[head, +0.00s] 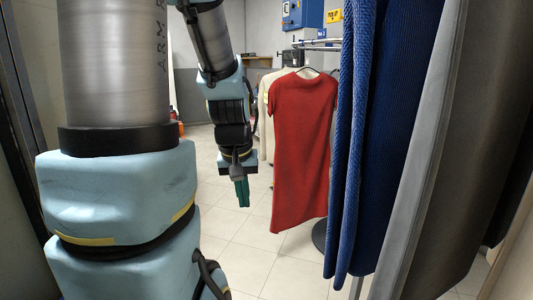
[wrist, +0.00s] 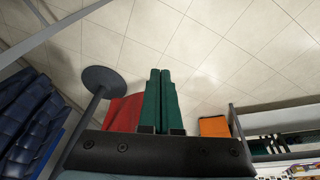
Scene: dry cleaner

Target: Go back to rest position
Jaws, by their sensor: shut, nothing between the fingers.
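My gripper (head: 242,192) hangs from my arm near the middle of the head view, pointing down at the tiled floor. Its green fingers are together with nothing between them. In the wrist view the fingers (wrist: 160,100) lie side by side, closed. A red dress (head: 303,140) hangs on a hanger just right of my gripper in the head view, apart from it. Part of the red dress (wrist: 122,114) also shows behind the fingers in the wrist view.
Blue garments (head: 380,130) and a grey one (head: 428,150) hang close on the right. A cream garment (head: 266,118) hangs behind the dress. A round stand base (wrist: 101,80) is on the floor. An orange item (wrist: 214,126) is at right in the wrist view. Tiled floor (head: 235,255) below is open.

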